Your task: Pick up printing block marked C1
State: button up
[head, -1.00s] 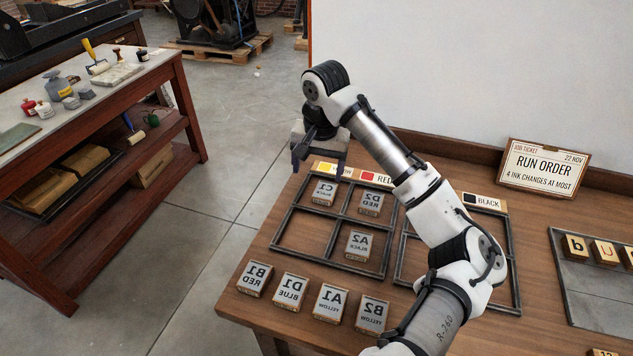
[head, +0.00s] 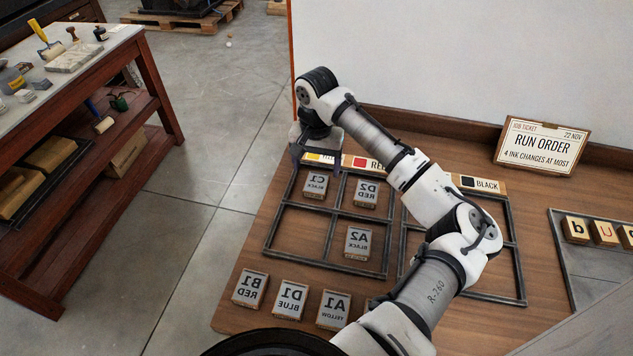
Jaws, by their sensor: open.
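The printing block marked C1 (head: 315,186), in mirrored letters with BLACK under them, lies in the back left compartment of the left black frame (head: 270,234). My gripper (head: 316,168) is above the back edge of that frame, just behind and over the C1 block, pointing down with its jaws apart. Nothing shows between the jaws. I cannot tell the exact gap between the fingertips and the block. The gripper partly covers the yellow label (head: 311,157).
Block D2 (head: 366,193) is in the compartment right of C1, and A2 (head: 358,243) is in front of D2. Blocks B1 (head: 250,289), D1 (head: 290,300) and A1 (head: 333,310) stand along the front edge. My arm crosses the right frame (head: 517,262). The front left compartment is empty.

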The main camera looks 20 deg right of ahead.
aim_at(317, 182)
jog(key=shift+f+p, duration=1.1)
jog(key=shift+f, duration=1.75)
jog(key=c, duration=1.1)
